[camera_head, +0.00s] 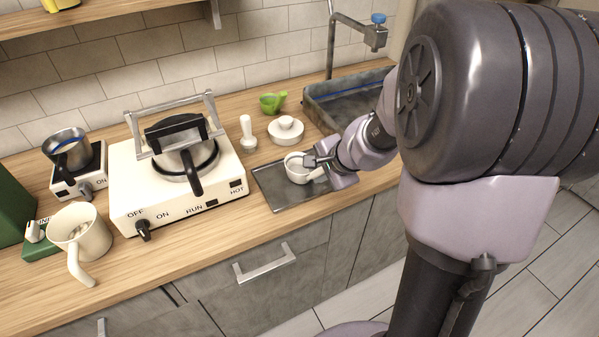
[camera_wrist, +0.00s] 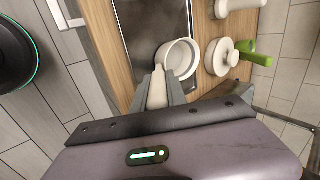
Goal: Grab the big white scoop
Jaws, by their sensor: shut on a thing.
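A white scoop (camera_head: 297,169) with a round bowl is at the dark metal tray (camera_head: 265,177) on the counter. In the wrist view the scoop's empty bowl (camera_wrist: 188,54) shows just beyond the fingers, with its pale handle (camera_wrist: 157,90) between them. My gripper (camera_head: 318,163) is shut on that handle, and it also shows in the wrist view (camera_wrist: 157,82). I cannot tell whether the bowl touches the tray. A larger cream scoop-like cup (camera_head: 85,238) with a handle stands at the counter's left, apart from my gripper.
A white heater unit (camera_head: 125,190) with a metal frame and pan stands left of the tray. A white stamp-like tool (camera_head: 248,140), a white lidded dish (camera_head: 286,130) and a green cup (camera_head: 272,102) stand behind the tray. A sink (camera_head: 345,100) is at the back right.

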